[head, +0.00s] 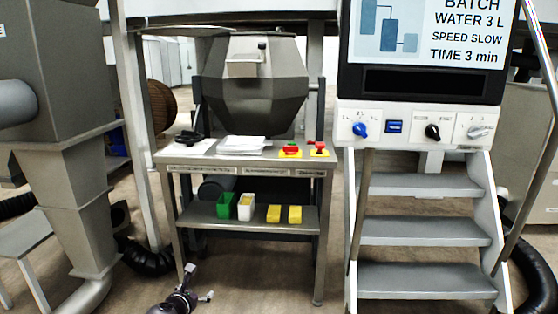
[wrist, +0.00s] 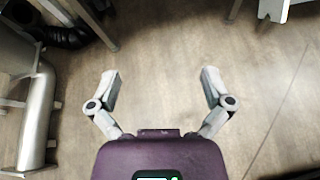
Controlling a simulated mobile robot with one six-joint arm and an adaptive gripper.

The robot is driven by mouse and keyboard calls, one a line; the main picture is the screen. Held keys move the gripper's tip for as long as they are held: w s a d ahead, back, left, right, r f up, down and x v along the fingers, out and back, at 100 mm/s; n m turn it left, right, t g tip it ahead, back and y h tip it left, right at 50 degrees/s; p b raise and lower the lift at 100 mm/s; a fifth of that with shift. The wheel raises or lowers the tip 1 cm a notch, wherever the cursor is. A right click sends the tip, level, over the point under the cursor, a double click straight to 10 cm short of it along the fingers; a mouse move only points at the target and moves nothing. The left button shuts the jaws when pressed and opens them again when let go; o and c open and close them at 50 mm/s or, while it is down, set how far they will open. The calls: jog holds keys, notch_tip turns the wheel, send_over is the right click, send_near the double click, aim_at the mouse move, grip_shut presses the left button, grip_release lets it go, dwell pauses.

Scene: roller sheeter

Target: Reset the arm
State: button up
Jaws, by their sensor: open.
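My gripper (wrist: 160,90) shows in the wrist view with its two grey fingers spread wide. It is open, with only bare floor between and beyond the fingers. In the head view my gripper (head: 198,282) is low in the picture, in front of the steel table (head: 250,157) and below its lower shelf. It touches nothing that I can see. Most of my arm is below the head view's lower edge.
Steps (head: 420,232) stand right of the table under a control panel (head: 415,128). A grey machine with a duct (head: 75,190) and a black hose (head: 150,260) stand left. The table's shelf (head: 250,217) holds green, white and yellow containers. The floor in front is clear.

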jog(key=d+r+m+g+h+p, duration=0.1)
jog(key=d+r+m+g+p, duration=0.1)
jog(key=d+r+m+p, duration=0.45)
jog(key=w+d+r+m+g+p, duration=0.1)
jog(key=d+r+m+g+p, duration=0.3)
jog(key=d+p, duration=0.5)
jog(key=d+r+m+g+h+p, duration=0.1)
jog(key=d+r+m+p, duration=0.45)
jog(key=d, duration=0.35)
jog(key=s+d+r+m+g+y+p, duration=0.2)
jog(key=s+d+r+m+p, duration=0.2)
jog(key=d+r+m+p, duration=0.3)
jog(key=s+d+r+m+g+y+p, duration=0.2)
jog(key=d+r+m+p, duration=0.6)
jog(key=p, duration=0.7)
jog(key=shift+s+d+r+m+g, duration=0.3)
jog(key=shift+s+r+m+g, duration=0.5)
jog(key=shift+s+r, duration=0.45)
